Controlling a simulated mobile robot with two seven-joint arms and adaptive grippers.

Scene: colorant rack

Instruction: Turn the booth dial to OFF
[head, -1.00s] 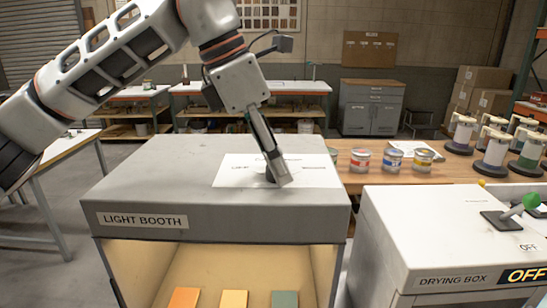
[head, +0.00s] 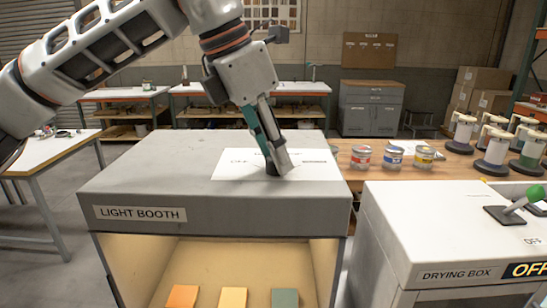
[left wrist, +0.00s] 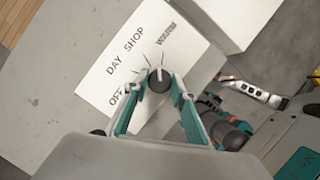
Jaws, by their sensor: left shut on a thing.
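The booth dial (left wrist: 159,82) is a small dark round knob with a white mark, on a white label plate (left wrist: 120,75) with OFF, DAY, SHOP and a blurred fourth word. Its white mark points up in the left wrist view, away from the OFF word at lower left. In the head view the dial (head: 272,169) stands on top of the grey light booth (head: 140,165). My left gripper (head: 275,167) reaches down from above and is shut on the dial; its fingers (left wrist: 158,84) lie on either side of it. My right gripper is not in view.
A drying box (head: 420,225) with a green-knobbed lever (head: 530,195) and an OFF display stands at right. The rest of the booth top is clear.

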